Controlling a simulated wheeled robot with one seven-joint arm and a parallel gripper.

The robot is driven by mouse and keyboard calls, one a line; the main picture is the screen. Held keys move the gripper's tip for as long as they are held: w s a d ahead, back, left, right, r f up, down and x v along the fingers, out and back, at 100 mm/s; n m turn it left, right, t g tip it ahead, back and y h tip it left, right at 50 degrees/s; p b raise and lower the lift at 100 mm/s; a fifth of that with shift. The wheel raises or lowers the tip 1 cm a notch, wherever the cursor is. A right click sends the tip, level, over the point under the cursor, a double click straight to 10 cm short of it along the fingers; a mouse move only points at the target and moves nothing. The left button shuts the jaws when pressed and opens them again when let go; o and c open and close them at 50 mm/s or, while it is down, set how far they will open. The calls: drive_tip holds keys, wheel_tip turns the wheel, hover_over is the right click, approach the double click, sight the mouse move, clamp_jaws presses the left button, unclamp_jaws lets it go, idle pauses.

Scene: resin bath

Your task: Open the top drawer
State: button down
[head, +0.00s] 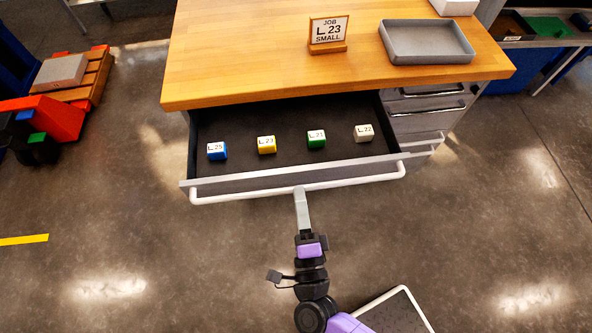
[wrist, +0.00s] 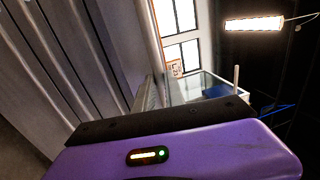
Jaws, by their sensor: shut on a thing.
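The top drawer (head: 289,172) of the wooden-topped bench stands pulled out toward me in the head view. Its dark inside shows, with a row of labelled blocks: blue (head: 217,151), yellow (head: 266,145), green (head: 316,139) and white (head: 363,133). A long white bar handle (head: 245,195) runs along its front. My gripper (head: 301,192) is shut on this handle near its middle.
On the bench top (head: 240,60) stand a "JOB L 23 SMALL" sign (head: 328,31) and an empty grey tray (head: 427,42). Closed drawers (head: 430,105) are at the right.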

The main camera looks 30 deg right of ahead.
drive_tip(key=shift+r+v, duration=0.2)
drive_tip(key=shift+v, duration=0.85)
drive_tip(key=shift+r+v, duration=0.2)
drive_tip(key=shift+v, duration=0.8)
drive_tip(key=shift+s, duration=0.1)
drive_tip(key=c, duration=1.4)
unclamp_jaws()
drive_tip(key=b+v, duration=0.1)
drive_tip(key=v, duration=0.6)
drive_tip(key=shift+s+f, duration=0.15)
drive_tip(key=shift+s, duration=0.15)
drive_tip(key=shift+a, duration=0.15)
